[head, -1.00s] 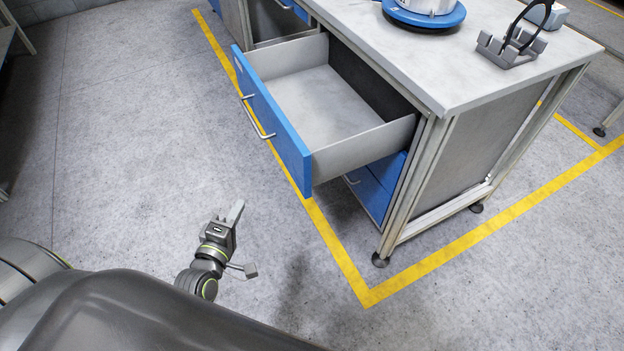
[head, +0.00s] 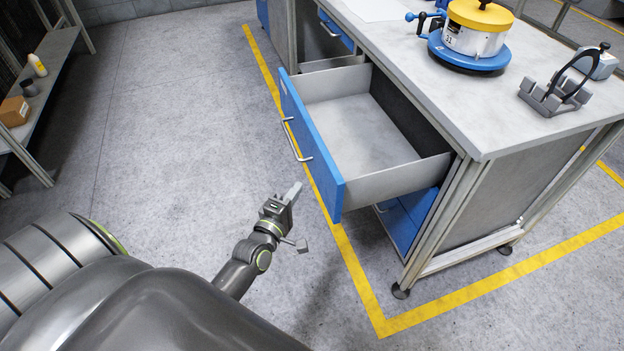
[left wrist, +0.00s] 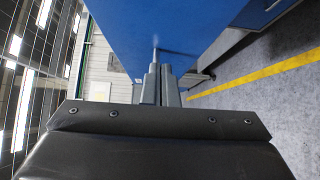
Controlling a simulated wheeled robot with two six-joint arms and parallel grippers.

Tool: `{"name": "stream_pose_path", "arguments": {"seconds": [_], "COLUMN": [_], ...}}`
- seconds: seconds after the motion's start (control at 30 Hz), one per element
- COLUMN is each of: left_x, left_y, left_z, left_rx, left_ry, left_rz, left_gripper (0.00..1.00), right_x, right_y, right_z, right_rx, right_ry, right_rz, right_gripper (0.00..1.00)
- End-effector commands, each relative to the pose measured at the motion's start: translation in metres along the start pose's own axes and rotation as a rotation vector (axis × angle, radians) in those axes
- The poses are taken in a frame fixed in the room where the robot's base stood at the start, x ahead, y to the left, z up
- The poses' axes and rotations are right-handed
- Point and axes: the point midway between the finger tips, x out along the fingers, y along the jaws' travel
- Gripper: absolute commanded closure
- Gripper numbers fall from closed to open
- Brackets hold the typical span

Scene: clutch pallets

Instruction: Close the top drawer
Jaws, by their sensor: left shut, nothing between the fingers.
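The top drawer (head: 313,138) is pulled far out of the workbench and its inside is empty. It has a blue front with a silver handle (head: 295,140). My left gripper (head: 293,191) is shut and empty, just in front of the near end of the blue front and low beside it. In the left wrist view the shut fingers (left wrist: 160,84) point at the blue drawer front (left wrist: 165,30), close to it; whether they touch it I cannot tell. My right gripper is not in view.
The grey workbench top (head: 440,90) carries a blue and yellow round device (head: 475,32) and a grey clamp-like fixture (head: 555,95). A shelf (head: 45,85) stands at the far left. The floor between is clear.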

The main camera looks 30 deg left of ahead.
Motion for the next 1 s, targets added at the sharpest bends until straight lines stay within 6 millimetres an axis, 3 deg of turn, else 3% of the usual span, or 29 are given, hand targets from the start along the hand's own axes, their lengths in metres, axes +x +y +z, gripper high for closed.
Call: {"name": "stream_pose_path", "arguments": {"seconds": [0.1, 0.3, 0.83, 1.0], "left_x": [0.018, 0.034, 0.039, 0.049], "left_y": [0.002, 0.0, 0.0, 0.001], "left_z": [0.007, 0.024, 0.029, 0.04], "left_rx": [-0.003, -0.002, 0.001, -0.003], "left_ry": [0.001, 0.0, 0.0, 0.0], "left_rz": [0.002, 0.0, 0.0, 0.0], "left_gripper": [1.0, 1.0, 1.0, 1.0], "right_x": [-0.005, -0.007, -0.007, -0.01], "right_y": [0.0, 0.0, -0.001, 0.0], "right_z": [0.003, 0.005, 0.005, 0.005], "right_rx": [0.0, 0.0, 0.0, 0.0], "right_ry": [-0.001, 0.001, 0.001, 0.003], "right_rz": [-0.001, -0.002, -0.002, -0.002], "right_gripper": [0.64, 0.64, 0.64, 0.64]}}
